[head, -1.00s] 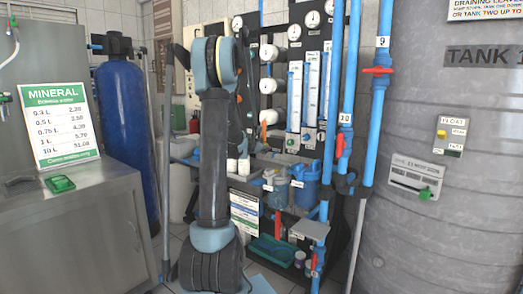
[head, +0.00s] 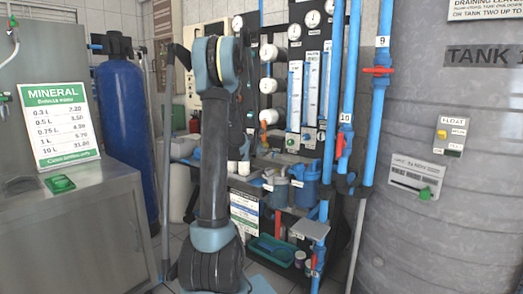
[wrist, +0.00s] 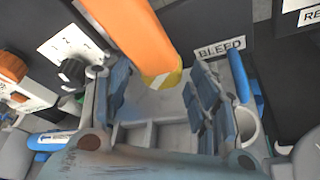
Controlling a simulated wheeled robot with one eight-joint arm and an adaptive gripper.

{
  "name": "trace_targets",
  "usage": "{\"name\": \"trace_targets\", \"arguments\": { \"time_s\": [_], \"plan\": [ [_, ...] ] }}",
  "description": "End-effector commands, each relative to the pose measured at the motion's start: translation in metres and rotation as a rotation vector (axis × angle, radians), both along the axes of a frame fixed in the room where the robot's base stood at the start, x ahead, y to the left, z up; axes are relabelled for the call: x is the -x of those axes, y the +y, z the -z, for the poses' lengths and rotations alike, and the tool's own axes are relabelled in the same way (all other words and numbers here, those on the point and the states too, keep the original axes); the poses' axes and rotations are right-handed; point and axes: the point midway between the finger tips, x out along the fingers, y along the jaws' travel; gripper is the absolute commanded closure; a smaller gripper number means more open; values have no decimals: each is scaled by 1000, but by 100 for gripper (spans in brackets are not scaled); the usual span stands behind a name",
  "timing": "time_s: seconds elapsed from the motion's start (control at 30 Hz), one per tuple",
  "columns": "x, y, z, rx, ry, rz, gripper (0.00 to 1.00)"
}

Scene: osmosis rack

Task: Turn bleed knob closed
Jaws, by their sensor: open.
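In the wrist view, a long orange handle (wrist: 138,35) with a yellow end comes down from the top towards the space between my fingers. It is beside a white BLEED label (wrist: 220,48) on a dark panel, and I take it for the bleed knob. My gripper (wrist: 160,92) is open, with one blue-grey finger on each side below the handle's end. I see no clear contact between the fingers and the handle. In the head view my own arm hides most of the gripper, and a small orange part (head: 263,124) shows on the rack panel.
In the wrist view, a black knob (wrist: 72,70) on a white scale plate and another orange knob (wrist: 14,66) are at left. In the head view, blue pipes (head: 345,90) with red valves and a grey tank (head: 450,220) stand right of the rack.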

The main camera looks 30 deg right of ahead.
Motion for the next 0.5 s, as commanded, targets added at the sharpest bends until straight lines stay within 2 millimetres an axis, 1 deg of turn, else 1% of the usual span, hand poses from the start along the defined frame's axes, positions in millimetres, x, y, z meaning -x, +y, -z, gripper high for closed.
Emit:
{"name": "trace_targets", "arguments": {
  "time_s": [0.17, 0.5],
  "plan": [
    [8, 10, -4, 0, 1, -1, 46],
    [37, 49, -18, 1, 1, 0, 46]
  ]
}}
